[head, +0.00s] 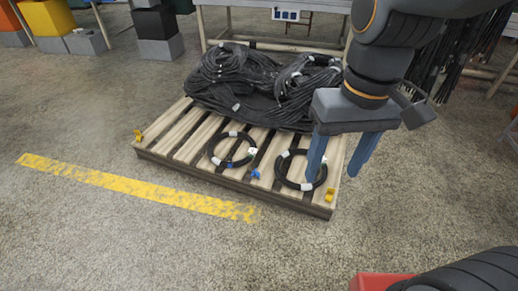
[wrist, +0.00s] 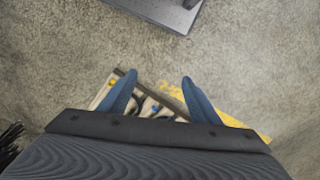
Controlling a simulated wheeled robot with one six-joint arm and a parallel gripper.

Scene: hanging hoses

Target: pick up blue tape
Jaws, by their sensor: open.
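A small blue piece (head: 256,174), which looks like the blue tape, lies on the wooden pallet (head: 170,150) at its front edge, between two black hose coils. Another blue patch (head: 229,165) shows on the left coil (head: 213,151). My gripper (head: 332,178) is open and empty, with its blue fingers pointing down. It is to the right of the blue piece, and one finger covers part of the right coil (head: 281,170). In the wrist view, my gripper (wrist: 159,80) is open, with part of the pallet and dark coils between its fingers.
A heap of black hoses (head: 265,85) covers the back of the pallet. Yellow corner pieces (head: 138,135) sit on it. A yellow floor stripe (head: 130,187) runs in front. A red object (head: 380,281) is at bottom right. The floor at front left is clear.

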